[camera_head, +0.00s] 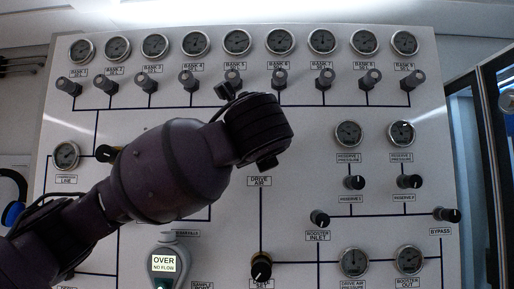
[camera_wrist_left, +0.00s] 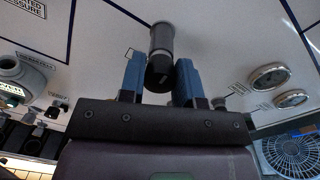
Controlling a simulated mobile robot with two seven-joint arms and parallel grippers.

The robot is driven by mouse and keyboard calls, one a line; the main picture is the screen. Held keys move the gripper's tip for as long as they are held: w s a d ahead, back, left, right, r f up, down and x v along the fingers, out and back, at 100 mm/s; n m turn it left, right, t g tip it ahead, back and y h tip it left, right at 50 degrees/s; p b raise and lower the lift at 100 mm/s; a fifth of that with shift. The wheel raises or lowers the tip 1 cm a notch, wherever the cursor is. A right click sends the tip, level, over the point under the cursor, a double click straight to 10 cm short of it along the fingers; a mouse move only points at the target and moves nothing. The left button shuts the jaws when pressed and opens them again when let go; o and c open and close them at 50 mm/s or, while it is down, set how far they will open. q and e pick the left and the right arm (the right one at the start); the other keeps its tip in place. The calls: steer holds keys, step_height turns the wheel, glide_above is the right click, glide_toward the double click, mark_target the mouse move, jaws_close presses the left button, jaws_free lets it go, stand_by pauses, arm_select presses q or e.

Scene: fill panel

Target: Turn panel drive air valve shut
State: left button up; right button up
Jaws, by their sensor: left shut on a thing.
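The drive air valve knob (camera_wrist_left: 161,42) is a dark cylinder with a grey collar, standing out from the white panel (camera_head: 300,120). In the head view my left gripper (camera_head: 262,135) covers it, just above the "DRIVE AIR" label (camera_head: 259,181). In the wrist view the two blue fingers of my left gripper (camera_wrist_left: 160,78) are on either side of the knob, shut on it. A light mark shows on the knob's end face. How far the knob is turned is hard to tell. My right gripper is in neither view.
A row of gauges (camera_head: 237,42) and bank knobs (camera_head: 279,79) runs along the panel's top. Reserve knobs (camera_head: 354,182), the booster inlet knob (camera_head: 319,217) and the bypass knob (camera_head: 447,215) are at right. A lower knob (camera_head: 261,266) and an "OVER NO FLOW" display (camera_head: 164,263) are below my arm.

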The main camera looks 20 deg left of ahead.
arm_select(q)
steer(key=shift+m, duration=0.6)
steer(key=shift+f+m, duration=0.1)
steer(key=shift+m, duration=0.2)
steer(key=o, duration=0.9)
steer(key=b+v, duration=0.4)
steer(key=v, duration=0.6)
steer(key=shift+s+d, duration=0.2)
steer(key=shift+s, duration=0.15)
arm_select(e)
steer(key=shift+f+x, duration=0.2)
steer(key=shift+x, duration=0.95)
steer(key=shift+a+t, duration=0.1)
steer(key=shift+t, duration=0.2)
